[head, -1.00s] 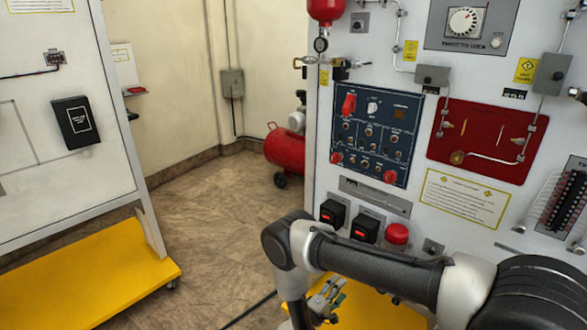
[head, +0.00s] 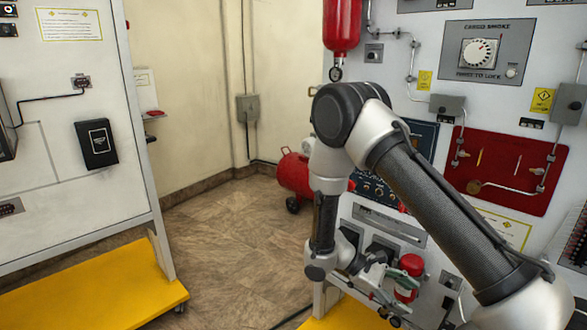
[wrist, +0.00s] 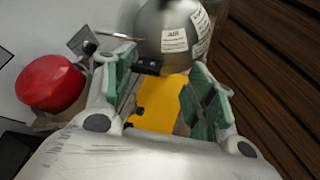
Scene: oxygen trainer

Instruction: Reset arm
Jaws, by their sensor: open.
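My gripper (head: 380,287) hangs low in front of the trainer panel, partly hidden by my own wrist in the head view. In the wrist view its two green-padded fingers (wrist: 162,82) stand apart with nothing held between them. A red mushroom button (wrist: 50,83) is just left of the left finger in the wrist view; it also shows beside my gripper in the head view (head: 411,264). My arm is bent, with its elbow raised in front of the blue switch panel (head: 424,140) and covering much of it.
A grey cylinder labelled AIR (wrist: 170,35) stands beyond the fingers, above a yellow base (wrist: 155,105). Another white panel (head: 60,140) on a yellow base (head: 90,295) stands at left. A red compressor (head: 295,173) is at the back. The brown floor (head: 225,230) between is open.

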